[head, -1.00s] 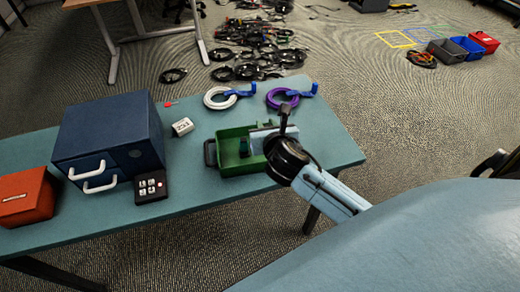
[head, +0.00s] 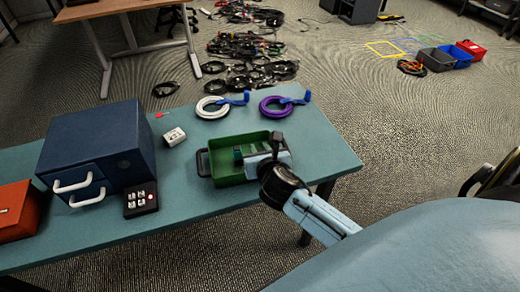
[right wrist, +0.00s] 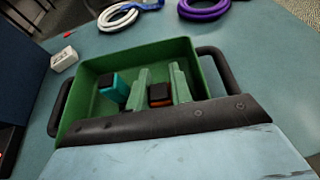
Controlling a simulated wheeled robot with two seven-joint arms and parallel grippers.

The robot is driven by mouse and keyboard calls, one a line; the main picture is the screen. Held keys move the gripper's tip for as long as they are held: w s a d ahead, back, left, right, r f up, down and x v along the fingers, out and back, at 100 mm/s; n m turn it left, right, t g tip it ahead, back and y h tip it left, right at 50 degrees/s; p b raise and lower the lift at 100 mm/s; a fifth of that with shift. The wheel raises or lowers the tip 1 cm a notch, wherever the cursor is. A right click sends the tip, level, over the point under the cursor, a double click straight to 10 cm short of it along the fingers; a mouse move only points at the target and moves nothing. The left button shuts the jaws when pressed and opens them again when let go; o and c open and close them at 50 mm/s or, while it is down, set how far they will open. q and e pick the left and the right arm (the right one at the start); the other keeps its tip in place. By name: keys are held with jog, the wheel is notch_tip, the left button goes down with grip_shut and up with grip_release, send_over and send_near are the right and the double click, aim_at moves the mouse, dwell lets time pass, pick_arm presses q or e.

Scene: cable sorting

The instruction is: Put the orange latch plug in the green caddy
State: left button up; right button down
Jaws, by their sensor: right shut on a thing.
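The green caddy (head: 222,179) stands on the table, with a black handle at each end. My right gripper (head: 262,160) reaches into it from the near right side. In the right wrist view, its two pale fingers (right wrist: 160,88) are inside the caddy's outline, shut on the orange latch plug (right wrist: 160,90), a dark plug with an orange part showing between them. Its lower part is hidden by the gripper body. I cannot tell whether it touches the caddy floor. A teal plug (right wrist: 114,88) is in the caddy left of the fingers. My left gripper is not in view.
A white cable coil (head: 213,107) and a purple one (head: 277,106) lie behind the caddy. A white box (head: 174,136), a dark blue drawer cabinet (head: 95,145), a black keypad (head: 141,199) and an orange-red box (head: 15,211) are to the left. Table right of the caddy is clear.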

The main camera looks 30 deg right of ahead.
jog(key=shift+f, duration=0.15)
jog(key=c, duration=1.3)
grip_release()
jog(key=shift+o, duration=0.2)
jog(key=shift+s+r, duration=0.2)
jog(key=shift+r, duration=0.05)
jog(key=p+v, duration=0.2)
jog(key=v, duration=0.3)
jog(key=shift+s+a+r, duration=0.15)
jog(key=shift+s+r, duration=0.05)
jog(key=shift+s, duration=0.15)
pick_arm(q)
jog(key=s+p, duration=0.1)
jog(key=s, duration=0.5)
pick_arm(e)
jog(key=shift+v, duration=2.9)
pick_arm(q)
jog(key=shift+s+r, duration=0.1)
pick_arm(e)
jog(key=shift+f, duration=0.1)
